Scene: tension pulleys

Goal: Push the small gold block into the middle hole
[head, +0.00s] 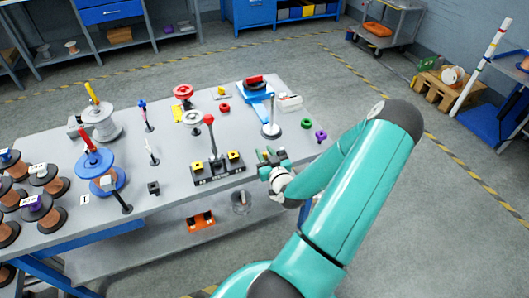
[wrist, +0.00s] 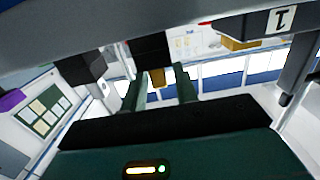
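A dark fixture (head: 218,173) stands near the front edge of the grey table, with a red-knobbed lever in its middle. Two small yellow-gold blocks sit on it, one on the left (head: 198,170) and one on the right (head: 233,157). I cannot make out the middle hole. My teal gripper (head: 268,157) is just right of the fixture, at the table's front edge. In the wrist view my two dark green fingers (wrist: 160,80) are apart. A gold block (wrist: 157,77) shows in the gap between them, below a black part, with no visible finger contact.
A blue spool stand (head: 100,165) and several copper spools are on the left. Green (head: 306,123) and purple (head: 321,136) pieces lie at the table's right end. An orange part (head: 200,221) is on the lower shelf.

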